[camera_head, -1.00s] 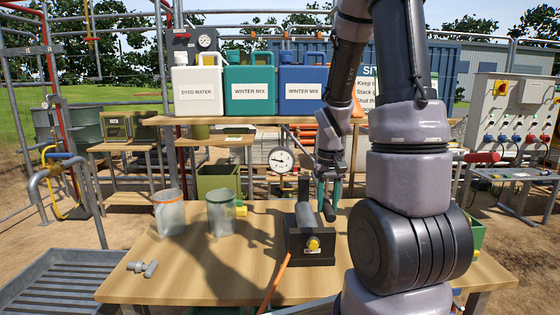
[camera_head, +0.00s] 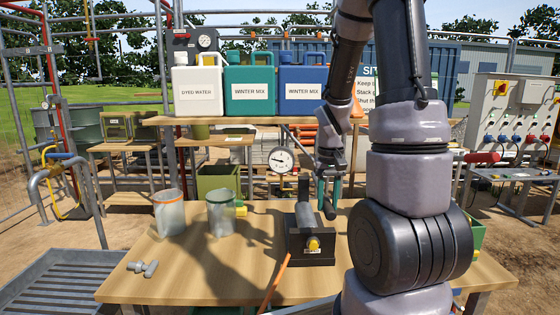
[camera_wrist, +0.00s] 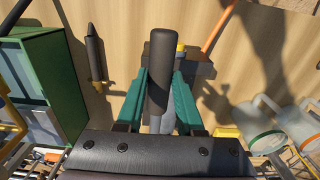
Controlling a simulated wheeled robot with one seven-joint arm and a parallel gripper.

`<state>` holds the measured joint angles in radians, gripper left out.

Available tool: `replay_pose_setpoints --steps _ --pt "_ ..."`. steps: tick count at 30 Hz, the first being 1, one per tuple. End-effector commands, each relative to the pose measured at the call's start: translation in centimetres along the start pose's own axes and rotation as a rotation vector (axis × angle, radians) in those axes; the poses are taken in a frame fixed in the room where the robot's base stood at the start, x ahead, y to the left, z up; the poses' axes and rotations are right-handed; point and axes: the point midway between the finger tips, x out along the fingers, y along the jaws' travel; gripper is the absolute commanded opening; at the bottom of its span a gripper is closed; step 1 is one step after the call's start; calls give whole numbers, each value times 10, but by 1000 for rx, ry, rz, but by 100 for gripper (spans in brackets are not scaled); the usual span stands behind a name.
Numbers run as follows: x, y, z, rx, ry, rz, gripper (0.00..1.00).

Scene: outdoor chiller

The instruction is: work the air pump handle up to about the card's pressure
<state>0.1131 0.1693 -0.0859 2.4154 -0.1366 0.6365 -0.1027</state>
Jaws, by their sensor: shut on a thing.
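The air pump (camera_head: 310,248) is a dark block with a yellow knob on its front, standing on the wooden table. Its black handle grip (camera_head: 328,210) sticks up near the block. My gripper (camera_head: 328,192) is above and behind the pump, its green fingers shut around the handle. In the wrist view the handle (camera_wrist: 160,75) lies between the two green fingers (camera_wrist: 160,100), with the pump block (camera_wrist: 185,60) beyond it. A round white gauge (camera_head: 280,160) stands behind the pump; its needle points left, and its numbers are too small to read. I cannot make out the card.
Two clear jugs (camera_head: 221,212) stand left of the pump. A grey fitting (camera_head: 143,268) lies at the table's front left. An orange hose (camera_head: 274,285) runs off the front edge. Labelled canisters (camera_head: 250,88) stand on the shelf behind.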

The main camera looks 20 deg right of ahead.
Motion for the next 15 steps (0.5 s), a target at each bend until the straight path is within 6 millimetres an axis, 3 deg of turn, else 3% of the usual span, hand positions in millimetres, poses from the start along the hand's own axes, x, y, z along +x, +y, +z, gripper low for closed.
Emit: replay_pose_setpoints --steps 3,6,15 --pt "28 0 3 0 93 1 0" --pt "43 0 2 2 151 1 0" --pt "44 0 0 0 171 0 0"
